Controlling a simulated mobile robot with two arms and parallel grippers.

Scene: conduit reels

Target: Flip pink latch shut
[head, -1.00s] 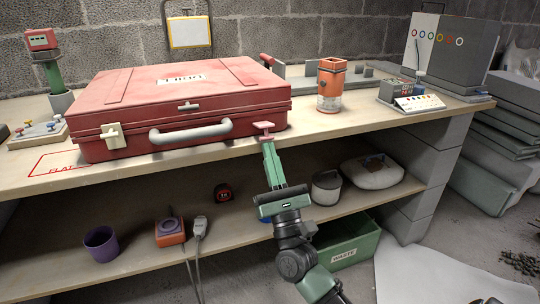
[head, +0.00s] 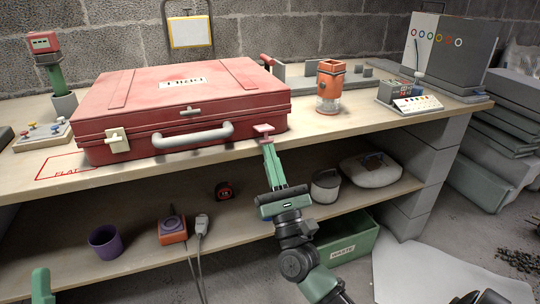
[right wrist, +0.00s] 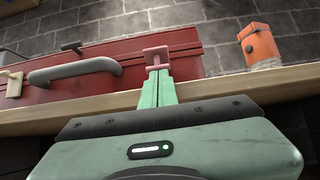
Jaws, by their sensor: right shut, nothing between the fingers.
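The closed red case (head: 185,105) lies on the bench, with a grey handle on its front. The small pink latch (head: 263,128) is at the right end of the case's front and also shows in the right wrist view (right wrist: 156,53); its plate sticks out from the case. My right gripper (head: 267,145) is shut and empty. Its fingertips are right at the latch from the front and below, seemingly touching it. In the right wrist view the fingertips (right wrist: 158,76) overlap the latch's lower part. Only a green tip of my left gripper (head: 41,284) shows at the lower left.
A cream latch (head: 117,141) is at the case's left front. An orange canister (head: 330,85) stands right of the case. The bench's front edge runs below my right fingers. The shelf below holds a purple cup (head: 105,241) and other items.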

